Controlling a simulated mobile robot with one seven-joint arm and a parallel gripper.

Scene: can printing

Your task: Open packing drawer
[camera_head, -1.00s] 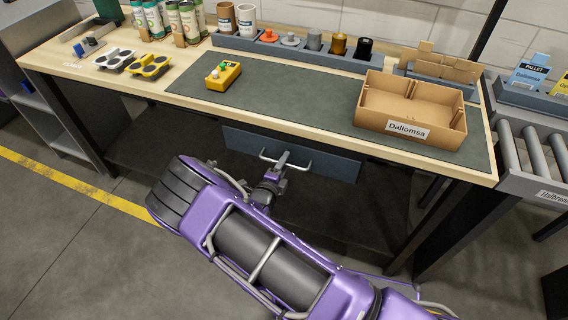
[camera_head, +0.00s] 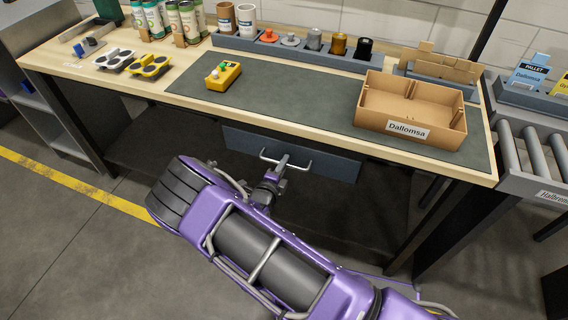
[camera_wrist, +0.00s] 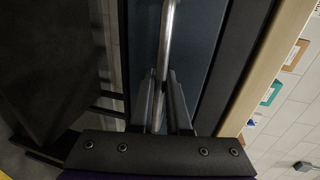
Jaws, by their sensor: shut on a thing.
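The packing drawer (camera_head: 330,160) is a dark blue-grey front under the workbench, with a long metal bar handle (camera_head: 298,166). The drawer front looks flush under the tabletop, with no visible gap. My gripper (camera_head: 281,163) is at the middle of the handle. In the wrist view my gripper (camera_wrist: 163,82) has its two fingers on either side of the handle bar (camera_wrist: 166,40), shut on it. The drawer front (camera_wrist: 202,45) fills the area beyond the fingers. The inside of the drawer is hidden.
The workbench top (camera_head: 55,57) holds a cardboard box (camera_head: 375,121) labelled Dallomsa, a yellow device (camera_head: 223,76), a rack of cups and several cans. A roller conveyor (camera_head: 531,150) stands at the right. Bench legs flank the drawer; open floor lies in front.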

